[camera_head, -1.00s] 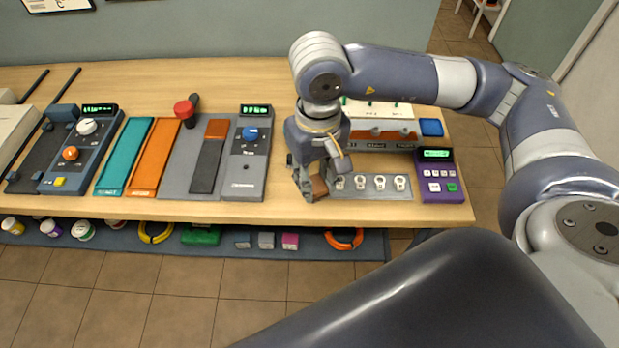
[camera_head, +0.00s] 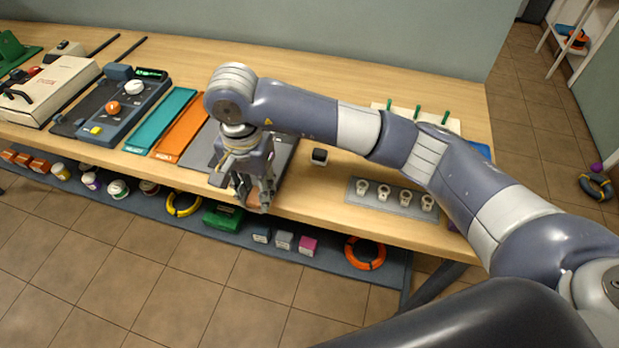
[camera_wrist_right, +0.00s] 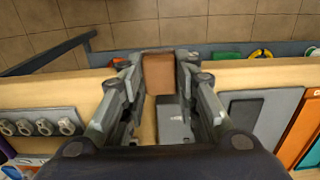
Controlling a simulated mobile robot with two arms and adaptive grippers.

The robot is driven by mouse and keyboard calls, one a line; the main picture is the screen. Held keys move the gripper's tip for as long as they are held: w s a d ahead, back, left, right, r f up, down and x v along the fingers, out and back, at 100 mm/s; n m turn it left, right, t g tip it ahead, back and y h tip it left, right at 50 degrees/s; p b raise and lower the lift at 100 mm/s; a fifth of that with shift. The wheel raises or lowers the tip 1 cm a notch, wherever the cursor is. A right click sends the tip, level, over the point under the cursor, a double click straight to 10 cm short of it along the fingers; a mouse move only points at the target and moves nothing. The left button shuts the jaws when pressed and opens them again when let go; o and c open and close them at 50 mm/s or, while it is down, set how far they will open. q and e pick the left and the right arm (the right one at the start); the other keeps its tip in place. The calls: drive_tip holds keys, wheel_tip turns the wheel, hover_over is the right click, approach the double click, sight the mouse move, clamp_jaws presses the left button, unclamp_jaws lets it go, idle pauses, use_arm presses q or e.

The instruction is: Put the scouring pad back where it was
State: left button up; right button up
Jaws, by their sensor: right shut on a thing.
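The scouring pad, a reddish-brown block, shows in the right wrist view (camera_wrist_right: 158,73) between the two fingers of my right gripper (camera_wrist_right: 160,85). The fingers are shut on it. In the head view my right gripper (camera_head: 254,198) points down at the table's front edge, left of the knob plate. The pad is hardly visible in that view, being mostly behind the fingers. The gripper and arm cover most of the grey console there. Whether the pad touches the tabletop I cannot tell. My left gripper is not in view.
A small black block (camera_head: 319,156) stands on the table right of the gripper. The plate with several white knobs (camera_head: 391,195) is farther right. Teal (camera_head: 161,119) and orange (camera_head: 181,130) strips lie left. A lower shelf (camera_head: 330,259) holds coils and boxes.

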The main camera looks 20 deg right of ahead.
drive_tip(key=w+d+p, duration=0.1)
drive_tip(key=d, duration=0.2)
drive_tip(key=w+d+p, duration=0.1)
drive_tip(key=d, duration=0.3)
drive_tip(key=w+d+f+p, duration=0.1)
drive_tip(key=d, duration=0.3)
drive_tip(key=shift+w+d, duration=0.2)
drive_tip(key=shift+w, duration=0.2)
drive_tip(key=f+p, duration=0.1)
drive_tip(key=d+f+p, duration=0.1)
drive_tip(key=f, duration=0.1)
drive_tip(key=shift+w, duration=0.2)
drive_tip(key=shift+f+p, duration=0.3)
drive_tip(key=shift+f, duration=0.1)
drive_tip(key=shift+f+b, duration=0.1)
drive_tip(key=shift+b, duration=0.2)
drive_tip(key=o, duration=1)
drive_tip(key=shift+c, duration=0.2)
